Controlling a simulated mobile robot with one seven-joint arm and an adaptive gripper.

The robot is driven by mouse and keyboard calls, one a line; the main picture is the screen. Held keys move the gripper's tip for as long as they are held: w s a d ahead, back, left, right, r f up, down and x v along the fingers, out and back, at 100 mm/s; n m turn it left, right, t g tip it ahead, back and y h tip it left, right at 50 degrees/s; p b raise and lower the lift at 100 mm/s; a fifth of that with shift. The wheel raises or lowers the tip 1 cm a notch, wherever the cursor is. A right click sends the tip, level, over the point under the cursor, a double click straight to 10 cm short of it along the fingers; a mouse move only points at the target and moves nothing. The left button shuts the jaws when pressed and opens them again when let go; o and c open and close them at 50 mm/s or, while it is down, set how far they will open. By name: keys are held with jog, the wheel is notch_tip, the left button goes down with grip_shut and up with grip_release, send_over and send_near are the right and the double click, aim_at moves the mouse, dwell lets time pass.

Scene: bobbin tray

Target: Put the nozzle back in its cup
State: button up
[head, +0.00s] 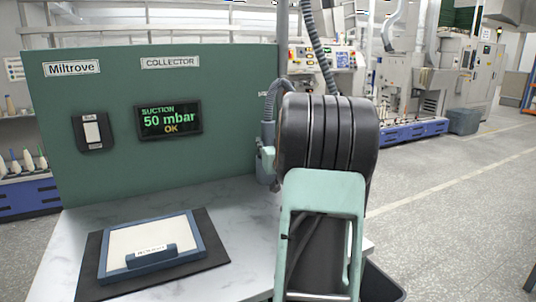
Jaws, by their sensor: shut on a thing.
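The nozzle (268,132), a blue-grey piece at the end of a grey hose (279,86), shows beside the right edge of the green panel. The cup (264,174), also blue-grey, is just below it, low on that panel edge. My gripper (267,158) is mostly hidden behind my own black and mint arm; only a small pale green part shows at the nozzle, and it is shut on the nozzle. The arm hides the right side of the nozzle and cup, so I cannot tell whether the nozzle sits inside the cup or just above it.
The green panel (220,75) carries a screen (169,119) reading "SUCTION 50 mbar OK" and a dark holder (93,131). A blue-framed tray (198,236) lies on a black mat (218,262) at the left of the marbled table (245,215). The table between tray and arm is clear.

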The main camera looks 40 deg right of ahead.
jog(key=shift+f, duration=1)
jog(key=shift+f, duration=0.1)
jog(key=shift+f+b, duration=0.2)
jog(key=shift+b, duration=0.2)
jog(key=o, duration=1.3)
jog(key=shift+r, duration=0.15)
jog(key=shift+r+p, duration=0.25)
jog(key=shift+p, duration=0.15)
jog(key=p+v, duration=0.1)
jog(key=v, duration=1.1)
jog(key=shift+f, duration=0.15)
